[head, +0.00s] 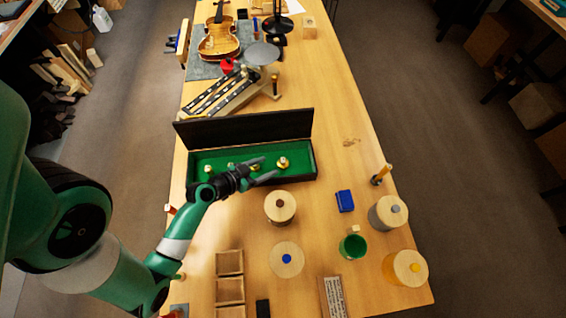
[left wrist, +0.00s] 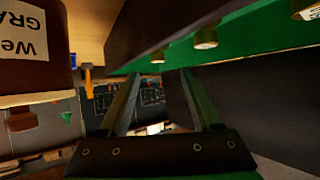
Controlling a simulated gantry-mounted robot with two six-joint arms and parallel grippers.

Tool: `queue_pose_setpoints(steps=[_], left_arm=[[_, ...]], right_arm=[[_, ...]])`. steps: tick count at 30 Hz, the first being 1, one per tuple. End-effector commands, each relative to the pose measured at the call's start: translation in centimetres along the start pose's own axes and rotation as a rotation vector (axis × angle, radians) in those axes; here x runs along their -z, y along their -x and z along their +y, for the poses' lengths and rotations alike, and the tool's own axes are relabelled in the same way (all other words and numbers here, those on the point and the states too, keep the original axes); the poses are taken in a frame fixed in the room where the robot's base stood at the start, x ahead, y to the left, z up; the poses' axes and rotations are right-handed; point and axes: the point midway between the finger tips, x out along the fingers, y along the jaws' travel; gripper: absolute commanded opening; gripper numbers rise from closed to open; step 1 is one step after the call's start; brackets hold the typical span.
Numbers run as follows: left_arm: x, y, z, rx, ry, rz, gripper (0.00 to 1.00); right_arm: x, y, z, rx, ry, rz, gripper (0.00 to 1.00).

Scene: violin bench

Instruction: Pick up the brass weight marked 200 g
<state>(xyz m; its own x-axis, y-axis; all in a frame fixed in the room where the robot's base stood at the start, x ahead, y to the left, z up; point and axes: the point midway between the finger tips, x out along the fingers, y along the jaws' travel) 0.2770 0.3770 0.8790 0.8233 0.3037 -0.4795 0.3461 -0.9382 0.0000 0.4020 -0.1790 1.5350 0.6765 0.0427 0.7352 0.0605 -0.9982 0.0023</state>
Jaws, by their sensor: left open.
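Several brass weights stand in a row in an open dark case (head: 313,160) with green lining. The largest weight (head: 283,163) is at the right end of the row. No 200 g mark can be read on any weight. My left gripper (head: 270,168) is open and empty, over the front part of the case, close to the right-hand weights. In the left wrist view its two fingers (left wrist: 162,76) are apart with nothing between them. My right gripper is not in view.
The raised case lid (head: 245,128) stands behind the weights. A wooden-lidded jar (head: 280,207) stands just in front of the case. A blue block (head: 345,201), a green cup (head: 353,247) and more jars are at the right. A violin (head: 219,40) lies at the back.

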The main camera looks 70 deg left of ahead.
Motion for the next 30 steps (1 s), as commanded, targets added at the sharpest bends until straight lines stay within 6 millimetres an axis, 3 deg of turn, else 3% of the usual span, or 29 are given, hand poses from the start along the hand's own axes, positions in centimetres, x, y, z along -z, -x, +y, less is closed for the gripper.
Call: queue_pose_setpoints(steps=[8,16,24,30], left_arm=[[0.1,-1.5,0.1,0.000,-0.002,0.000,0.65],[0.3,-5.8,0.4,0.000,-0.002,0.001,0.65],[0.3,-6.2,0.3,0.002,0.000,0.000,0.65],[0.3,-6.2,0.3,0.002,0.000,0.000,0.29]], right_arm=[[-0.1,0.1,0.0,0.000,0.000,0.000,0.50],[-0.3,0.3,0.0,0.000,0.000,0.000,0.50],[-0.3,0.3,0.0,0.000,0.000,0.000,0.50],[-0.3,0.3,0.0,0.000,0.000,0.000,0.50]])
